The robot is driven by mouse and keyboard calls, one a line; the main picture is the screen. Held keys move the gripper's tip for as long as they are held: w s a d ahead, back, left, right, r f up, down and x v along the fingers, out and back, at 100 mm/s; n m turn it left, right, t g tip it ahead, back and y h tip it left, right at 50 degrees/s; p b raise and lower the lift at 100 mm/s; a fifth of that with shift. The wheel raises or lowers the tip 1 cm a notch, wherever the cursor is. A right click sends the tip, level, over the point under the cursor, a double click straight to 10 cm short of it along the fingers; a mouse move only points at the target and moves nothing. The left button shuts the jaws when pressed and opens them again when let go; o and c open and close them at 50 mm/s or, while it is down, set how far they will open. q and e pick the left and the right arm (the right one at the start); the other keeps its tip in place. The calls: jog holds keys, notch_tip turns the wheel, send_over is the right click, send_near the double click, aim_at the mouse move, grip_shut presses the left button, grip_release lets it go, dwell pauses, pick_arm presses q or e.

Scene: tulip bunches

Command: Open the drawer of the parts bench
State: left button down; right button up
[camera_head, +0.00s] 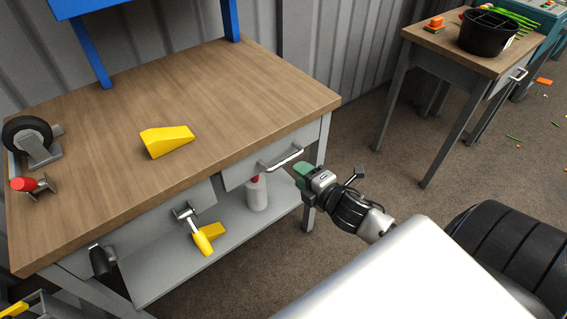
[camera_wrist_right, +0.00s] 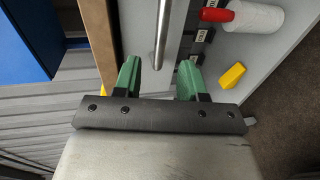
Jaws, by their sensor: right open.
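The parts bench (camera_head: 95,110) has a wooden top and a grey drawer (camera_head: 240,172) under its right front edge. In the right wrist view, the handle's near end lies between the two fingers (camera_wrist_right: 160,68), with space on both sides. I cannot tell how deep the handle sits. My left gripper is not in view.
A yellow wedge (camera_head: 166,141) and a caster wheel (camera_head: 28,138) sit on the bench top. A white bottle (camera_head: 257,194) stands on the lower shelf. A side table (camera_head: 455,58) holds a black pot (camera_head: 487,34). The floor between bench and table is clear.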

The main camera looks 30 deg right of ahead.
aim_at(286, 163)
jog(key=x, duration=0.7)
jog(key=shift+b, duration=0.3)
jog(key=shift+w+f, duration=0.15)
jog(key=shift+w, duration=0.35)
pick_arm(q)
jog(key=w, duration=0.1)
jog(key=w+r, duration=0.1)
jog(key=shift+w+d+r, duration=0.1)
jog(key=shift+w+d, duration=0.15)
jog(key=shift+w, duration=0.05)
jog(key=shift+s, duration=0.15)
pick_arm(e)
grip_shut()
